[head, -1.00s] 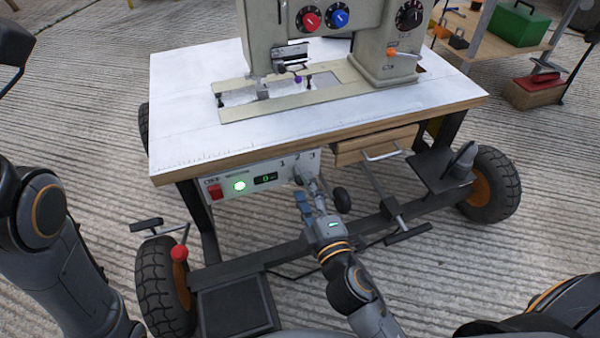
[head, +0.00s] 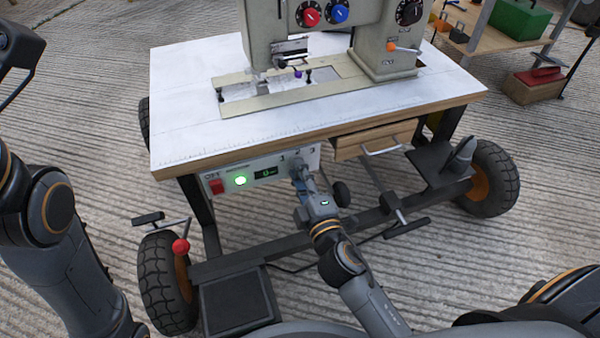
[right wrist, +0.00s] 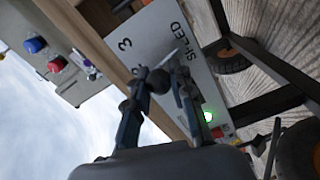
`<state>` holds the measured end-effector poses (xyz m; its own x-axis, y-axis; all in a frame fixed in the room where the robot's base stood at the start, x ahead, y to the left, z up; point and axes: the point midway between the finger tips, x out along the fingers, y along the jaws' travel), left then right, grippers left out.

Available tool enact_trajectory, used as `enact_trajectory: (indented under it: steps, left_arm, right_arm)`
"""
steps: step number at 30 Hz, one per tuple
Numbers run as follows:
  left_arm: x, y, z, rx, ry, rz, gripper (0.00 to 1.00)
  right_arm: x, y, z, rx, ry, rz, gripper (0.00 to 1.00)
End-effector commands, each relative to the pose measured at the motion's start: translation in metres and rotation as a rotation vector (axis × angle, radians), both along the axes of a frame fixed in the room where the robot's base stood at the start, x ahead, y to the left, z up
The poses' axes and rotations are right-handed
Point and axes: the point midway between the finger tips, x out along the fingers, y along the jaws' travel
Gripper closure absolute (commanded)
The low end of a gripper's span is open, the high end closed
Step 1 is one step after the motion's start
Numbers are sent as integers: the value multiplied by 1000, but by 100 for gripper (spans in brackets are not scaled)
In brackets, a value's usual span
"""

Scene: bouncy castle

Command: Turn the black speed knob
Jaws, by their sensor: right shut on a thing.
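The white control panel (head: 262,174) is under the front edge of the sewing table. A white pointer line shows near the knob. Only my left arm shows at the left; its gripper is out of view.
The table (head: 185,120) carries a sewing machine (head: 395,62). A wooden drawer (head: 375,138) is right of the panel. A red-knobbed lever (head: 180,246), wheels (head: 490,178) and a black pedal plate (head: 237,300) are below. A shelf with a green box (head: 517,22) stands at back right.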

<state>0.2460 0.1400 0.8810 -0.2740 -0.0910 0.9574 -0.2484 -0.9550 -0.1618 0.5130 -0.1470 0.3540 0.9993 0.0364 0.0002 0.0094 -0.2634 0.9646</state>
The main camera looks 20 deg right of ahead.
Motion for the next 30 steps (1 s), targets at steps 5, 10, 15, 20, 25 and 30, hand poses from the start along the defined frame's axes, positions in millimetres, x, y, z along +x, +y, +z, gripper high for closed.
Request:
enact_trajectory:
  steps: [5,10,15,20,25,30]
  left_arm:
    - [0,0,4,0,-2,0,60]
    - [2,1,4,-5,5,-3,60]
    - [11,1,-4,-2,37,-1,60]
    - [11,1,-5,0,40,0,60]
    - [11,1,-4,0,36,0,60]
    - [9,1,-2,1,27,1,60]
  right_arm:
    - [1,-4,2,85,4,-6,100]
    - [1,-10,3,237,9,-7,100]
    - [1,-10,1,259,9,-4,100]
    - [1,-10,1,257,8,-4,74]
    - [1,-10,1,256,9,-4,54]
    - [1,-10,1,257,9,-3,54]
